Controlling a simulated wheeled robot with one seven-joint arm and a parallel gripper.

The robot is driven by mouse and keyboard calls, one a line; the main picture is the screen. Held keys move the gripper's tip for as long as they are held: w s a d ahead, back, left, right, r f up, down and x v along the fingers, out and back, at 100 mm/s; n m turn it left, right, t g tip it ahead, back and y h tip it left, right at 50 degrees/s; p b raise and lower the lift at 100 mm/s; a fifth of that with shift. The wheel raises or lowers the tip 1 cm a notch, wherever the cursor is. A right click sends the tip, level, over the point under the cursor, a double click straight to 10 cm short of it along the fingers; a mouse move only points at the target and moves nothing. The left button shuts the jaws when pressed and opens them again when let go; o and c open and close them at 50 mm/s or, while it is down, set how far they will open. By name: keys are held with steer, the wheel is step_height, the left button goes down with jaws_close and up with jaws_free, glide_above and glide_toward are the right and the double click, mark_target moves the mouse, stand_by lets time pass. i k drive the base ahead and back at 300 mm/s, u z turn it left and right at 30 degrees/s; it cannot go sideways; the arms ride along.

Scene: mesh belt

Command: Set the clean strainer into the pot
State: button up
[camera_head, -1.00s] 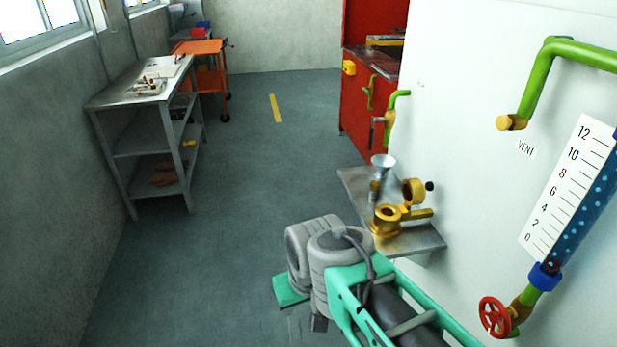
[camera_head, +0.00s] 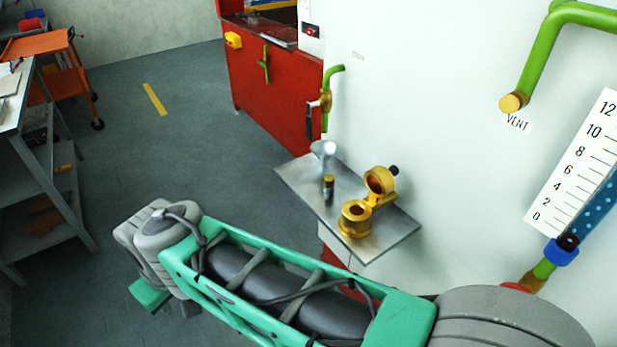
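A brass pot (camera_head: 355,220) with a round open mouth stands on a steel shelf (camera_head: 395,235) fixed to the white wall. Its round brass lid (camera_head: 379,181) is tipped up behind it. A small cylinder with a brass-coloured top (camera_head: 328,188) stands left of the pot, apart from it. A pale funnel-shaped piece (camera_head: 323,150) is at the shelf's far end. I cannot tell which piece, if any, is the clean strainer, nor see what is inside the pot. My arm crosses the lower picture in front of the shelf; my gripper's fingers do not show.
A green pipe with a valve (camera_head: 326,103) sticks out of the wall beyond the shelf. A red cabinet (camera_head: 270,85) stands behind. A grey shelved table (camera_head: 45,180) and orange cart (camera_head: 75,75) are on the left. The floor (camera_head: 185,125) between is clear.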

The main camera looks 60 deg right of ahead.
mark_target(355, 222)
steer(key=z, duration=0.5)
steer(key=i, duration=1.05)
steer(key=z, duration=0.55)
steer(key=i, duration=0.55)
steer(key=z, duration=0.05)
